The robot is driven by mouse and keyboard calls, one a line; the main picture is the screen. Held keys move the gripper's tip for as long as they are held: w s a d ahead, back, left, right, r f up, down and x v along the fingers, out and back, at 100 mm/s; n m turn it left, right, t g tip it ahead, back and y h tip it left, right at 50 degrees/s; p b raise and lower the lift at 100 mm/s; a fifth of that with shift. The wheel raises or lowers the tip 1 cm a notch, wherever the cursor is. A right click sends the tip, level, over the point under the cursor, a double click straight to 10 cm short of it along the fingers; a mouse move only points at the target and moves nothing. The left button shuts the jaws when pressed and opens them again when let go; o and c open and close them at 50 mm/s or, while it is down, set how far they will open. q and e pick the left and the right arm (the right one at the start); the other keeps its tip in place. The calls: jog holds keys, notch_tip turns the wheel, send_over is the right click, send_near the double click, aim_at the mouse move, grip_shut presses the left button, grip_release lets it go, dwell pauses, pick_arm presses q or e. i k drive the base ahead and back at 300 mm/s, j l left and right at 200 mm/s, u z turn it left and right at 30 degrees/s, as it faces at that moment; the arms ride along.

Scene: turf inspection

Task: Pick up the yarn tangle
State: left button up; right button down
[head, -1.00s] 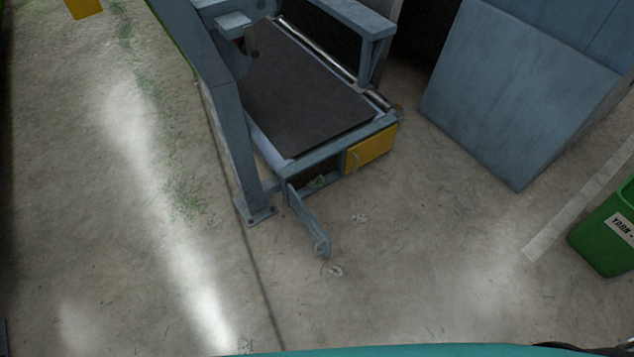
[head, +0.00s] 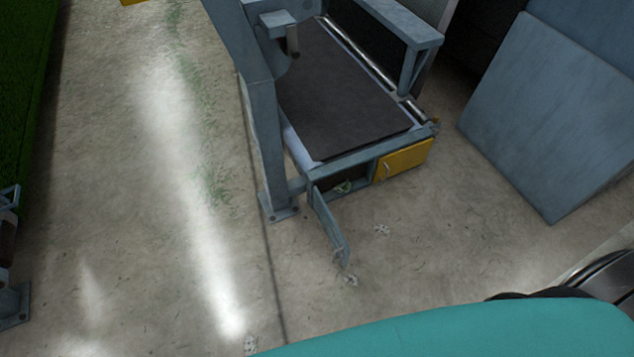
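A small green tangled clump (head: 343,187) lies in the open low compartment at the front of the grey machine. It looks like yarn, but it is too small to be sure. Small pale tangled bits lie on the concrete floor: one (head: 381,230) right of the compartment's open door, one (head: 350,280) near the door's free end, and one (head: 251,345) at the bottom edge. I cannot tell whether these are yarn. Neither of my grippers is in view.
The compartment's grey door (head: 330,228) hangs open over the floor. A closed yellow drawer front (head: 403,159) is beside it. The machine's upright post (head: 266,150) stands left of the compartment. A large blue-grey panel (head: 550,120) stands at right. Open floor lies left and in front.

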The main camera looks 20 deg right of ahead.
aim_at(343, 189)
jog(key=i+l+u, duration=0.15)
jog(key=l+u, duration=0.25)
jog(key=l, duration=0.4)
jog(key=l+u, duration=0.4)
jog(key=l, duration=0.45)
jog(key=i, duration=0.05)
